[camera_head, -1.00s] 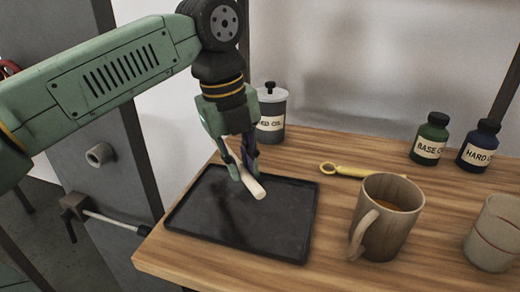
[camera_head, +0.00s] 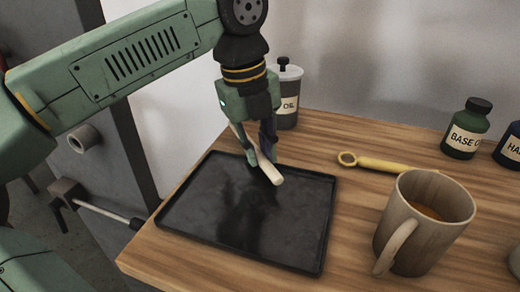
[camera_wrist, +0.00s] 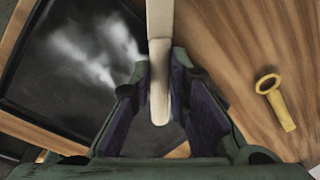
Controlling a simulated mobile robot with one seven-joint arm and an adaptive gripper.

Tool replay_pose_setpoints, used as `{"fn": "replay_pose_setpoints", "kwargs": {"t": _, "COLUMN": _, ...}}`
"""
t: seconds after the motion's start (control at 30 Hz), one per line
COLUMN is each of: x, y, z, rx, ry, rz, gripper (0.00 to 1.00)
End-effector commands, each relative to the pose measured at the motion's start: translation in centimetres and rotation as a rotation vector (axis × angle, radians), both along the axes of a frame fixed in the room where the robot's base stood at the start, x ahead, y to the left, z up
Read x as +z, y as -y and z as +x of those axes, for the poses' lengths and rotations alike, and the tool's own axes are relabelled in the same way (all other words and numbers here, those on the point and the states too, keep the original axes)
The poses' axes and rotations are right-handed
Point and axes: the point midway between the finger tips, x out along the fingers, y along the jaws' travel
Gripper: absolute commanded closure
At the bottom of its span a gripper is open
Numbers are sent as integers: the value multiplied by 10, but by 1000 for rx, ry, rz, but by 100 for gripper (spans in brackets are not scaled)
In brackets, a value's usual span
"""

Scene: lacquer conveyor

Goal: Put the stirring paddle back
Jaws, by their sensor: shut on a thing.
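The stirring paddle (camera_head: 264,168) is a pale wooden stick held in my gripper (camera_head: 258,150). My gripper is shut on it, above the back part of the black tray (camera_head: 188,248). The paddle is tilted, its near end pointing down to the right. In the wrist view the paddle (camera_wrist: 159,60) runs from the top edge down between the fingers of my gripper (camera_wrist: 160,105). Part of the paddle is hidden behind the fingers in the head view.
A yellow ring-ended tool (camera_head: 385,164) lies right of the tray. An oil jar (camera_head: 287,100) is behind my gripper. A green bottle (camera_head: 466,130) and a blue bottle (camera_head: 512,148) stand at the back right.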

Motion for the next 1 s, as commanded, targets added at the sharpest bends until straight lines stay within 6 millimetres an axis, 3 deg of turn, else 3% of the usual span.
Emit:
{"fn": "replay_pose_setpoints", "kwargs": {"t": 0.47, "x": -12, "y": 0, "z": 0, "rx": 0, "ry": 0, "rz": 0, "gripper": 100}}
{"fn": "replay_pose_setpoints", "kwargs": {"t": 0.5, "x": -12, "y": 0, "z": 0, "rx": 0, "ry": 0, "rz": 0, "gripper": 83}}
{"fn": "replay_pose_setpoints", "kwargs": {"t": 0.8, "x": -12, "y": 0, "z": 0, "rx": 0, "ry": 0, "rz": 0, "gripper": 64}}
{"fn": "replay_pose_setpoints", "kwargs": {"t": 1.0, "x": -12, "y": 0, "z": 0, "rx": 0, "ry": 0, "rz": 0, "gripper": 64}}
